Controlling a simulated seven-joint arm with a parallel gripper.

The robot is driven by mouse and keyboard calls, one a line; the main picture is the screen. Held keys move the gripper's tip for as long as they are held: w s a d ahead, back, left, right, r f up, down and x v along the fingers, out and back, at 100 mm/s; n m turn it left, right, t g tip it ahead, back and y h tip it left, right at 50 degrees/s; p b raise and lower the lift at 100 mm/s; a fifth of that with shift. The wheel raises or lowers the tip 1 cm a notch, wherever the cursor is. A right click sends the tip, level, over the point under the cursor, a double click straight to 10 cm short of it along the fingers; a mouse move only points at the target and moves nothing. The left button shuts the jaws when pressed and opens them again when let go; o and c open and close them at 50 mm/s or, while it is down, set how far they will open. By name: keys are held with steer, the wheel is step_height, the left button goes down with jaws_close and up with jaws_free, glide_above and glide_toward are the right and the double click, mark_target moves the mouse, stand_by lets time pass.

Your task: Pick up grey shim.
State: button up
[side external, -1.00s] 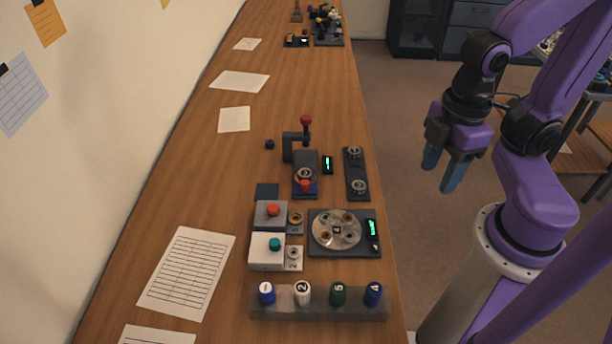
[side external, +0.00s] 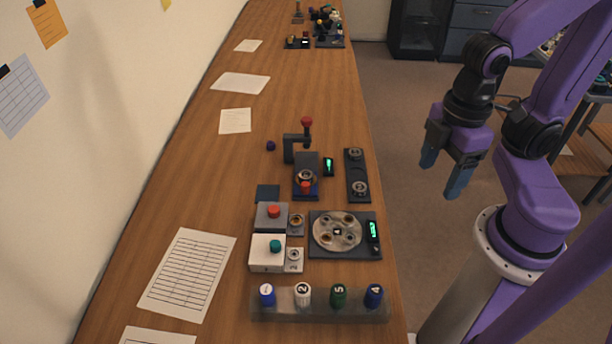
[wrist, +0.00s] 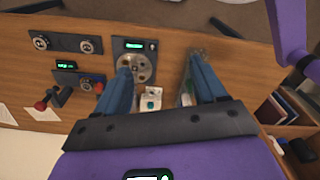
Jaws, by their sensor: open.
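I cannot tell for sure which part is the grey shim. Small grey ring-shaped parts sit on the dark two-seat plate (side external: 357,174) and on the round metal disc (side external: 324,231) of the black base. Two small square plates, an upper one (side external: 296,231) and a lower one (side external: 293,267), also hold rings. My gripper (side external: 443,172) is open and empty, in the air right of the bench edge. In the wrist view its blue fingers (wrist: 160,66) are spread, with the disc (wrist: 136,58) and a teal-button box (wrist: 151,104) showing between them.
A press with a red knob (side external: 306,122) stands behind the disc. A red-button box (side external: 266,221) and the teal-button box (side external: 260,257) are at its left. A rack (side external: 321,314) holds several numbered caps in front. Papers (side external: 187,275) lie on the bench's left.

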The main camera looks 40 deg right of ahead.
steer(key=m, duration=1.9)
glide_above(306, 173)
step_height(306, 173, down, 5)
step_height(306, 173, down, 17)
steer(key=shift+a, duration=0.1)
steer(key=c, duration=1.1)
